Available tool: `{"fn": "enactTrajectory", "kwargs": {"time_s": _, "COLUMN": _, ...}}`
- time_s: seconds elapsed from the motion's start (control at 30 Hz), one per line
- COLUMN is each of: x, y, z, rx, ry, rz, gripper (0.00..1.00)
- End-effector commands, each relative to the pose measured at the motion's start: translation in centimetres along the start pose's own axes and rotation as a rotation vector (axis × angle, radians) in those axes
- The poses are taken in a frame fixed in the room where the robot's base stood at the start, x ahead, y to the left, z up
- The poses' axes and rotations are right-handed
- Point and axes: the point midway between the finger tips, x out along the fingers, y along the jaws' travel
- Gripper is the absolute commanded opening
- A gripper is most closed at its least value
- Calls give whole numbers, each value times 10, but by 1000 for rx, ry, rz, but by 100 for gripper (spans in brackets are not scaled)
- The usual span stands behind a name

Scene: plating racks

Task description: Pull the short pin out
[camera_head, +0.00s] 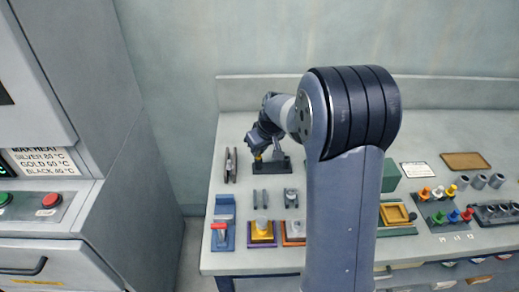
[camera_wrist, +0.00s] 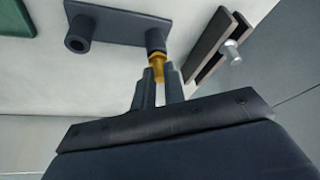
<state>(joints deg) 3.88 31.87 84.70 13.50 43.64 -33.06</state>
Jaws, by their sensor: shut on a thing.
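My gripper (camera_wrist: 160,88) is shut on a yellow pin (camera_wrist: 159,66) in the wrist view. The pin's other end meets one of two dark tubes (camera_wrist: 155,38) on a dark block (camera_wrist: 115,24); I cannot tell how deep it sits. The block's other tube (camera_wrist: 77,46) shows an open, hollow end. In the head view my gripper (camera_head: 256,149) points down over the left end of the dark block (camera_head: 272,168), with a bit of the yellow pin (camera_head: 258,157) showing below it. How long the pin is cannot be told.
A slotted upright rack (camera_head: 231,165) stands just left of the block, also in the wrist view (camera_wrist: 210,45). Small fixtures stand in front, including a yellow-and-purple one (camera_head: 262,232) and a blue one with a red handle (camera_head: 222,236). A green box (camera_head: 391,176) is right of my arm.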

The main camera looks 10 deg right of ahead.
Motion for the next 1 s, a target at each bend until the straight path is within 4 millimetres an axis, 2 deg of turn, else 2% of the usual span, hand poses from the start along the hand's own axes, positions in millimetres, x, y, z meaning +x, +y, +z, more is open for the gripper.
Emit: {"fn": "enactTrajectory", "kwargs": {"time_s": 1.0, "x": -33, "y": 0, "z": -14, "rx": 1, "ry": 0, "rz": 0, "gripper": 0}}
